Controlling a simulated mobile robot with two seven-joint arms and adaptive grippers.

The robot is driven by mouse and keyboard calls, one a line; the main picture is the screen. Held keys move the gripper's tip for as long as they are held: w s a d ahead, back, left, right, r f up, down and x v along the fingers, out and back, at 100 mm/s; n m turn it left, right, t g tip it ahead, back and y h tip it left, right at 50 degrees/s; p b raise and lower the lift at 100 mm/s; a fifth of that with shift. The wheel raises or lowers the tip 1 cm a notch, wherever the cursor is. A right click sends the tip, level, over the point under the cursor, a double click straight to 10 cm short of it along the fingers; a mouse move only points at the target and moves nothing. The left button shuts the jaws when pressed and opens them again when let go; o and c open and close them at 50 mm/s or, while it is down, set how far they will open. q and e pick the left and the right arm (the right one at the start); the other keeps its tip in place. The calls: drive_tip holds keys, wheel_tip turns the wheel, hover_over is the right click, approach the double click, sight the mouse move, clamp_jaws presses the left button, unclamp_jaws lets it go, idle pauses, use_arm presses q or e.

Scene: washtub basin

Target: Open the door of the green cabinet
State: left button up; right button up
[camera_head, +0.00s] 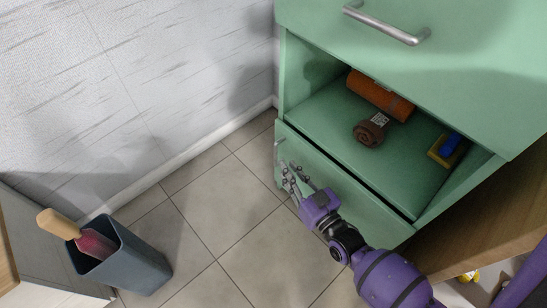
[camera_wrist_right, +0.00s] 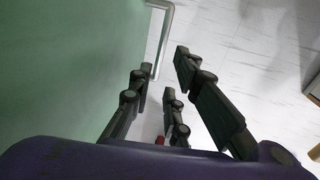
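The green cabinet (camera_head: 462,75) stands at the right in the head view, with a closed drawer above, an open shelf, and a door (camera_head: 372,218) at the bottom. The door looks shut, with a dark gap along its top edge. Its grey handle (camera_head: 279,152) is near the door's left edge; it also shows at the top of the right wrist view (camera_wrist_right: 163,35). My right gripper (camera_head: 290,178) is in front of the door, close to the handle. Its fingers (camera_wrist_right: 165,85) are spread, with nothing between them, and the handle lies beyond their tips. My left gripper is not in view.
An orange roll (camera_head: 380,96), a brown round object (camera_head: 368,133) and a blue-yellow item (camera_head: 446,150) lie on the shelf. The drawer has a bar handle (camera_head: 388,24). A grey bin (camera_head: 125,262) stands at lower left. The tiled floor (camera_head: 205,205) between is clear.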

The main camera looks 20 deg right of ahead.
sight(276, 164)
drive_tip(key=w+b, duration=0.1)
drive_tip(key=w, duration=0.1)
drive_tip(key=w+b, duration=0.1)
drive_tip(key=w, duration=0.2)
drive_tip(key=w+a, duration=0.1)
drive_tip(key=w, duration=0.1)
drive_tip(key=shift+w+b, duration=0.35)
drive_tip(key=shift+b, duration=0.05)
drive_tip(key=shift+w, duration=0.15)
clamp_jaws()
